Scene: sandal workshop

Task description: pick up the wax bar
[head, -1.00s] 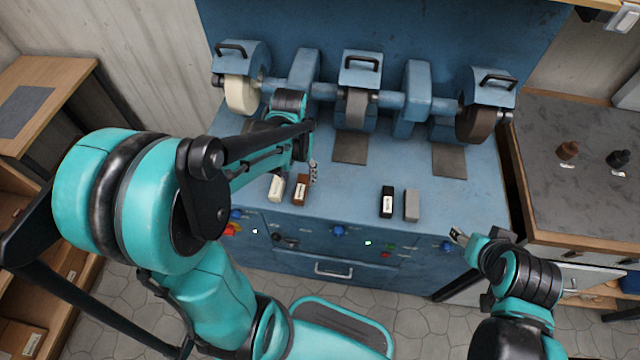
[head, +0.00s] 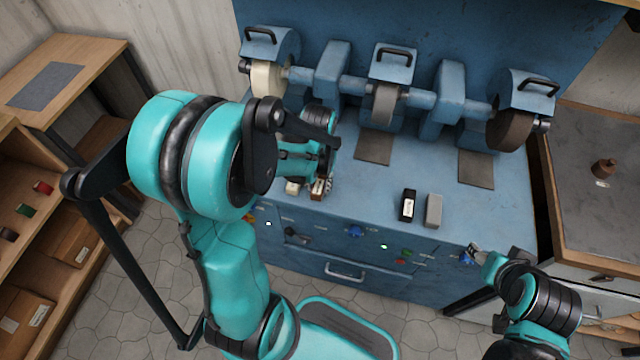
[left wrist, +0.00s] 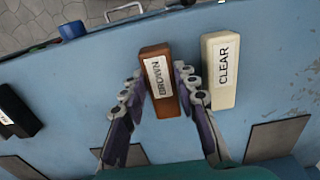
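A brown wax bar labelled BROWN (left wrist: 160,80) lies on the blue bench top, and its end shows in the head view (head: 318,188). My left gripper (left wrist: 156,85) is open, with one finger on each side of the brown bar. A cream bar labelled CLEAR (left wrist: 220,72) lies beside it, close to one finger; the head view shows it partly hidden (head: 293,187). A black bar (head: 409,205) and a grey bar (head: 434,211) lie farther right. My right gripper (head: 474,253) is near the bench's front right edge, away from the bars; its finger opening is unclear.
The blue bench (head: 350,203) carries a pale wheel (head: 267,79), a grey wheel (head: 384,103) and a dark brown wheel (head: 509,129) behind the bars. Knobs and buttons line its front. A side counter (head: 590,215) stands at right, wooden shelves at left.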

